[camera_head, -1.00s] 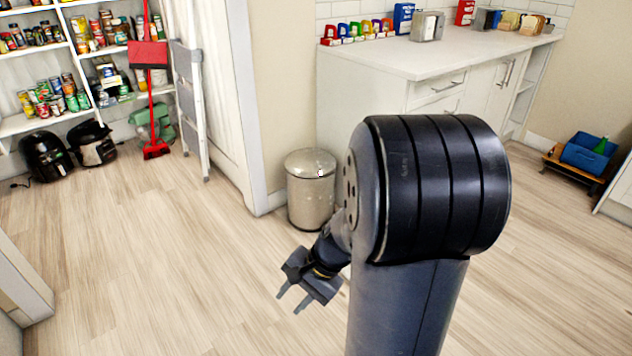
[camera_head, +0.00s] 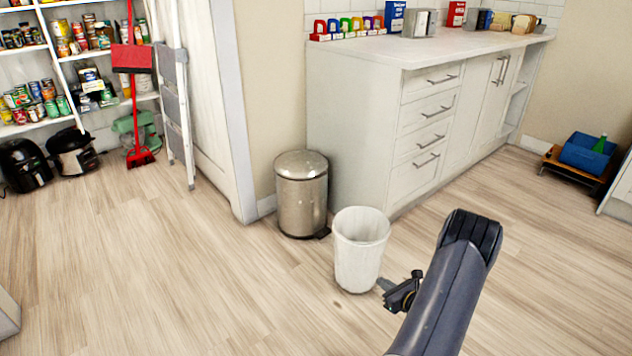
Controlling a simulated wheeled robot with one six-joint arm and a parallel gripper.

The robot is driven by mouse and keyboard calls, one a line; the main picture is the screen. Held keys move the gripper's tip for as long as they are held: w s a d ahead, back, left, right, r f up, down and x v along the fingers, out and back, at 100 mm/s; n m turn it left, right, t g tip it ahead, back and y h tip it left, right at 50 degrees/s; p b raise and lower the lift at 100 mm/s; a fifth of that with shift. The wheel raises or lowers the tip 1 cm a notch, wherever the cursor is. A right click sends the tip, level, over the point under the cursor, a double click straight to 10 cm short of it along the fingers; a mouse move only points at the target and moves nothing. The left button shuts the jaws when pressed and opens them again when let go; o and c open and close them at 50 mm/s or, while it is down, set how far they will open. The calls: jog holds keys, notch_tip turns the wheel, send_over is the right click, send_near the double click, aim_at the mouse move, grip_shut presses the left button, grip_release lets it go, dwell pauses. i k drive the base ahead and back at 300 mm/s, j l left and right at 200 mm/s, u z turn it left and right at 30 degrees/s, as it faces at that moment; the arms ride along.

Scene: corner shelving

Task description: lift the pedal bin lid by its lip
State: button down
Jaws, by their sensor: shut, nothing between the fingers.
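The pedal bin (camera_head: 302,205) is a shiny metal cylinder standing against the wall end, left of the counter. Its domed lid (camera_head: 301,163) looks closed, and a dark pedal shows at its base on the right. The lip is too small to make out. My gripper (camera_head: 383,285) is shut and empty, low at the right of a white open-topped bin (camera_head: 358,260). It is well apart from the pedal bin, to its lower right. I cannot tell whether the fingertips touch the white bin.
The white bin stands on the floor between my gripper and the pedal bin. White counter drawers (camera_head: 425,135) rise behind. A stepladder (camera_head: 175,100) and red broom (camera_head: 138,155) lean at left. The floor (camera_head: 180,270) at left is clear.

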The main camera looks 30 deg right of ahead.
aim_at(295, 163)
jog(key=i+l+u, duration=0.1)
jog(key=i+l, duration=0.2)
jog(key=i+l+u, duration=0.15)
jog(key=i+l, duration=0.2)
jog(key=i+l+u, duration=0.1)
jog(key=i+l, duration=0.15)
jog(key=l, duration=0.25)
jog(key=i+l+u, duration=0.1)
jog(key=i+l, duration=0.2)
jog(key=l, duration=0.1)
